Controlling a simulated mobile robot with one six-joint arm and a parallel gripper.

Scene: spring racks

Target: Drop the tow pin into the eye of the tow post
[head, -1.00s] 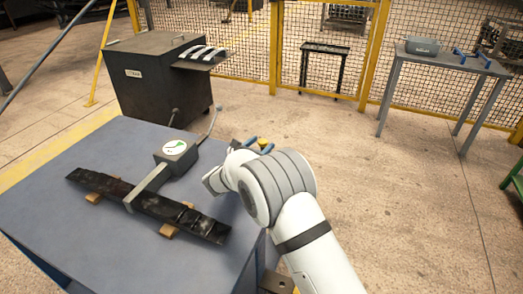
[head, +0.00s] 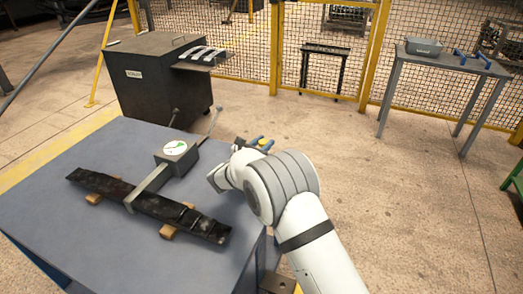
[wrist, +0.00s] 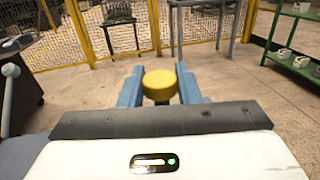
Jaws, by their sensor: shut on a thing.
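My gripper (head: 260,142) is shut on the tow pin, its blue fingers on either side of the pin's yellow head. The yellow head (wrist: 160,85) shows between the fingertips in the wrist view, and the pin's shank is hidden. The gripper is above the right far edge of the blue table, beyond my arm. A brown metal piece with a dark hole (head: 278,283) shows at the bottom of the head view beside my arm. I cannot tell whether it is the tow post.
A grey side table (head: 440,64) stands far right. The floor to the right is clear.

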